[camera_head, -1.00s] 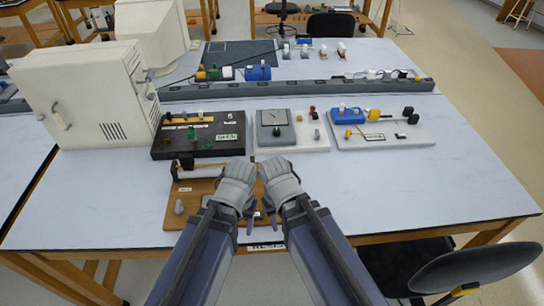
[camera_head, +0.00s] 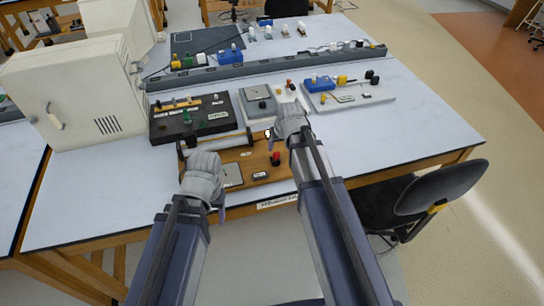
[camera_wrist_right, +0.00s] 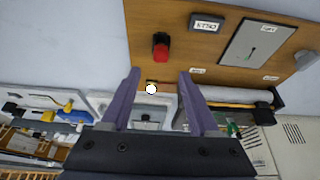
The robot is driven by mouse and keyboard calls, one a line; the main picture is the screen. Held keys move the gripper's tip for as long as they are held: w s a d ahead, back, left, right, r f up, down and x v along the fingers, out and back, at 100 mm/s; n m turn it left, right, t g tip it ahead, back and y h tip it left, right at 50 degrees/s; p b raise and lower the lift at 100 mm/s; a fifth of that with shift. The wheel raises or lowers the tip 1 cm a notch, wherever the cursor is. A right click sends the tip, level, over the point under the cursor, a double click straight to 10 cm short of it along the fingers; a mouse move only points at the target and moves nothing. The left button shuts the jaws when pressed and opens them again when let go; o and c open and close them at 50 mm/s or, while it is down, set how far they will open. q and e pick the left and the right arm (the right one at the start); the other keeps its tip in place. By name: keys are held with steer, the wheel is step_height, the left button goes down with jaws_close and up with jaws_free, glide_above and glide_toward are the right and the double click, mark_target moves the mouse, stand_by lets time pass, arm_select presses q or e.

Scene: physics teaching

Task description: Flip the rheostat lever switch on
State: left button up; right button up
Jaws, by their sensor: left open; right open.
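The wooden rheostat board (camera_head: 240,176) lies at the table's front edge, with its long tube (camera_head: 222,142) along the far side. It carries a red knob (camera_head: 276,158) and a grey plate (camera_head: 232,174); in the right wrist view the plate (camera_wrist_right: 245,45) has a slot with a small dark mark. A small white-tipped part (camera_wrist_right: 151,89) lies between the fingertips of my open right gripper (camera_wrist_right: 158,82), apart from both fingers in the picture. My right gripper (camera_head: 272,140) is over the board's far right corner. My left gripper (camera_head: 220,207) is open, near the board's front left.
Behind the board are a black circuit box (camera_head: 195,122), a white meter panel (camera_head: 262,116) and a white panel with a blue part (camera_head: 350,98). A large beige cabinet (camera_head: 75,95) stands at the left. The table's right side is clear.

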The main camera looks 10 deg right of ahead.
mark_target(277, 153)
steer(key=shift+b+x, duration=0.85)
steer(key=shift+x, duration=0.05)
steer(key=b+x, duration=0.5)
steer(key=x, duration=0.1)
steer(key=shift+f+b, duration=0.1)
steer(key=shift+b, duration=0.2)
jaws_close()
steer(key=shift+s, duration=0.1)
